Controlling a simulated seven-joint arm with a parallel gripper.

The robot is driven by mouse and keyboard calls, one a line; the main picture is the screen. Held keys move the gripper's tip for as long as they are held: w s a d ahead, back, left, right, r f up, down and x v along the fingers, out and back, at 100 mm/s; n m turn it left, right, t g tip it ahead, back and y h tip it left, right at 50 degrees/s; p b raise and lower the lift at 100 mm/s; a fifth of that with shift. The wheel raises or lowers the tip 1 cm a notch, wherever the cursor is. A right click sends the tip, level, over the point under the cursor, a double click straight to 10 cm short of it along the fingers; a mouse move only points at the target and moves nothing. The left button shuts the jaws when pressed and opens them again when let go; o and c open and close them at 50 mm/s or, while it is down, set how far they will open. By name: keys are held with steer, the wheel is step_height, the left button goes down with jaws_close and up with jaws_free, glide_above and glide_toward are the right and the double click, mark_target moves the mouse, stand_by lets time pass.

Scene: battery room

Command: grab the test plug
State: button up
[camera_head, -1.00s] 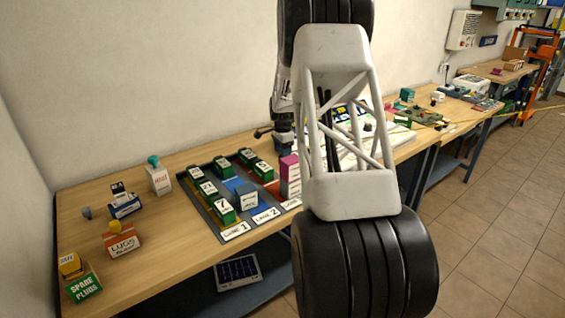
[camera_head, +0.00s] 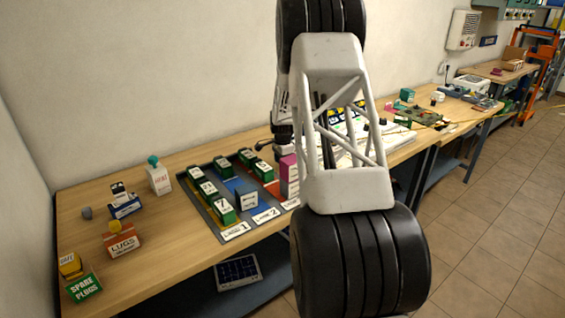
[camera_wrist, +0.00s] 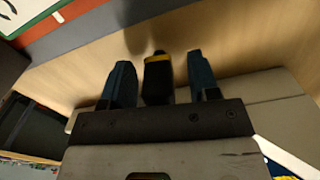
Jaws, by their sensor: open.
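In the wrist view, a dark plug with a yellow band (camera_wrist: 158,75), which looks like the test plug, stands between the two blue fingers of my gripper (camera_wrist: 159,62). The fingers are open, with a gap on each side of the plug. The plug's lower part is hidden behind the gripper body. In the head view, I cannot make out the plug. There, a dark part of my gripper (camera_head: 264,144) shows just left of my arm, over the back of the bench, and my arm hides the area behind it.
A grey tray (camera_head: 212,222) with green blocks in lanes lies left of my arm, with a pink block (camera_head: 289,176) at its right. An orange lugs box (camera_head: 122,240) and a spare plugs box (camera_head: 84,288) stand farther left. The wooden bench (camera_head: 165,245) is bare between them and the tray.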

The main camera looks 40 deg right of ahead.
steer(key=c, duration=1)
steer(key=shift+r, duration=0.1)
steer(key=shift+r, duration=4.95)
